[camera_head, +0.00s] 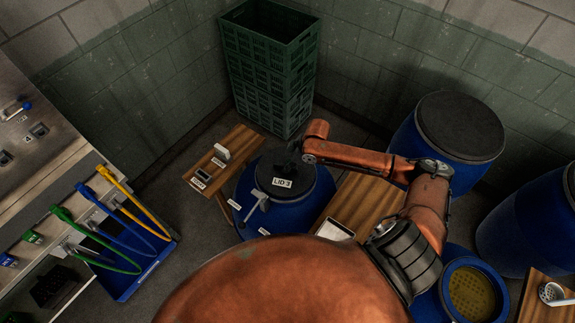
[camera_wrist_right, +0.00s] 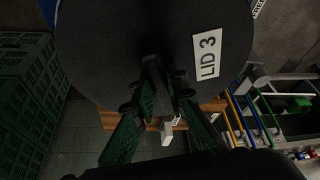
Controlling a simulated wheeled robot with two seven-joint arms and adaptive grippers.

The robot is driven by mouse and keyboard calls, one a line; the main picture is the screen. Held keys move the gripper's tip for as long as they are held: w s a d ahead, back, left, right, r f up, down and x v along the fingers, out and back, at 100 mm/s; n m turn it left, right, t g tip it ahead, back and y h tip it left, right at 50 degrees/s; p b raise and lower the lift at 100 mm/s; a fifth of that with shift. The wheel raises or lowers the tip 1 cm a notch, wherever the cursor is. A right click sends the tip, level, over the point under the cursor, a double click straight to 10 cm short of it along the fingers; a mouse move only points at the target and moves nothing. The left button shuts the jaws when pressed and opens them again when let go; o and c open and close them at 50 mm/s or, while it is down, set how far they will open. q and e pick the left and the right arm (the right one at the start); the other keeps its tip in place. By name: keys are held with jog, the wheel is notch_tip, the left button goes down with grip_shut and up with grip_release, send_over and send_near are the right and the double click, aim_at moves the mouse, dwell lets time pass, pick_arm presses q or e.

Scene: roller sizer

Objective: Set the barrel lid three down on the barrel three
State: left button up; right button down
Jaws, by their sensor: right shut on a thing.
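The dark round lid marked LID 3 (camera_head: 290,192) is over a blue barrel (camera_head: 243,215) near the middle of the head view. It covers much of the barrel's top; I cannot tell whether it rests on the rim or hangs just above it. My left gripper is not in view.
A grey T-shaped tool (camera_head: 256,203) lies beside the lid's near left edge. Wooden benches (camera_head: 235,150) flank the barrel. Green stacked crates (camera_head: 268,85) stand behind. A dark-lidded blue barrel (camera_head: 455,125) and an open one (camera_head: 474,287) are at right.

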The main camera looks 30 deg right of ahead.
jog(key=shift+f, duration=0.35)
jog(key=c, duration=1.9)
grip_release()
jog(key=shift+c, duration=0.2)
jog(key=shift+r, duration=0.35)
jog(key=v, duration=1.2)
jog(key=shift+r, duration=0.25)
